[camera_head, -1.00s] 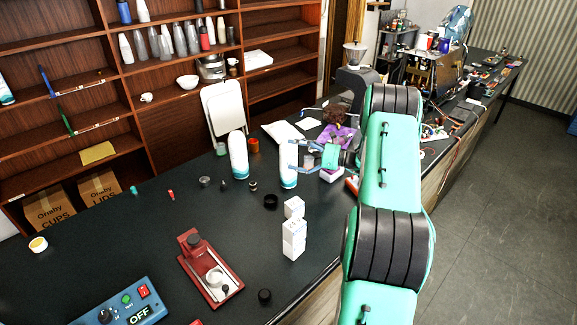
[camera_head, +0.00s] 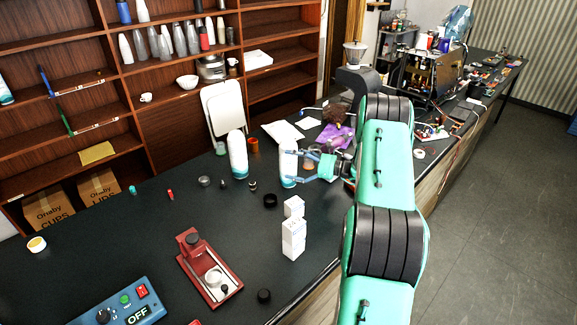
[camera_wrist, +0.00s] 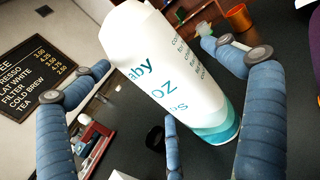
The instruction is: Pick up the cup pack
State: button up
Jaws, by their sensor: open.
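A tall white cup pack (camera_head: 288,160) with a teal band at its base stands upright on the dark counter. My gripper (camera_head: 291,167) is at its right side, open, its blue fingers reaching toward the pack. In the wrist view the cup pack (camera_wrist: 175,75) fills the middle, with printed lettering. The fingers of my gripper (camera_wrist: 155,65) spread on both sides of it, with a third finger below. I see no clear grip on it. A second similar white and teal pack (camera_head: 238,157) stands to the left.
White cartons (camera_head: 293,232), a black ring (camera_head: 270,200) and a red device (camera_head: 209,270) are on the near counter. An orange cup (camera_head: 253,146) stands behind the packs. A purple cloth (camera_head: 335,137) lies beyond my gripper. The counter left of the packs holds several small parts.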

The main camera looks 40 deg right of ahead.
jog(key=shift+x, duration=1)
jog(key=shift+r, duration=0.15)
jog(key=c, duration=1.5)
jog(key=shift+r, duration=0.15)
notch_tip(320, 180, up, 18)
jog(key=shift+f+p, duration=0.1)
jog(key=shift+p, duration=0.95)
